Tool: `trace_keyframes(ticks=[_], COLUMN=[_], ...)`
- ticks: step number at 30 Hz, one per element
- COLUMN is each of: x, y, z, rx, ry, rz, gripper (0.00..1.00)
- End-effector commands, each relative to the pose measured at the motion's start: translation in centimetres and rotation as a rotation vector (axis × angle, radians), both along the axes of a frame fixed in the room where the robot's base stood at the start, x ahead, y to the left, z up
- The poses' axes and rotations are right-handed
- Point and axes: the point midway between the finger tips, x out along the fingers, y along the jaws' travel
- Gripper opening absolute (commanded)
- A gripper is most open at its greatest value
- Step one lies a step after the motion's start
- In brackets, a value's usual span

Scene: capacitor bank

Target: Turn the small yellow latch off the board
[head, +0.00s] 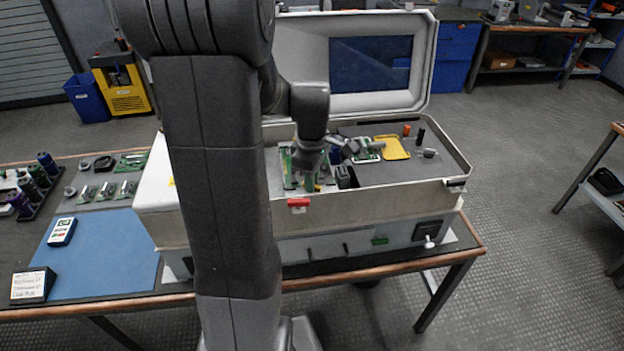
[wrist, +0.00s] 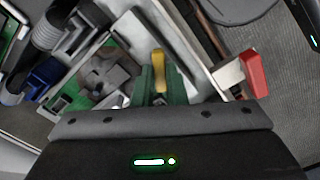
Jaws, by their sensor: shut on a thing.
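The small yellow latch (wrist: 158,68) shows in the wrist view as a short upright tab between green parts of my gripper (wrist: 160,88). My gripper is shut on it. In the head view my gripper (head: 309,172) points down into the open case, over the near edge of the green board (head: 289,170). A small bit of yellow shows at its tip there. Much of the board is hidden by my gripper and arm, so the latch's exact angle against the board edge cannot be told.
The pale case (head: 380,195) has its lid (head: 430,60) raised behind. A red catch (head: 299,203) sits on its front wall and also shows in the wrist view (wrist: 254,72). A dark block (head: 346,178) stands just right of my gripper. A yellow tray (head: 392,147) lies farther right.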

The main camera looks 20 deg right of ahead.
Motion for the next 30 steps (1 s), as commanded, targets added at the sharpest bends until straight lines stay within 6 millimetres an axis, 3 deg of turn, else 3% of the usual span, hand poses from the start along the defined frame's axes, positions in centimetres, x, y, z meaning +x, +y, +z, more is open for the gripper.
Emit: trace_keyframes(ticks=[15, 30], x=[0.07, 0.08], y=[-0.03, -0.03], z=[0.08, 0.11], rx=[-0.001, -0.001], ry=[-0.003, -0.003], rz=[0.392, 0.501], gripper=[0.0, 0.0])
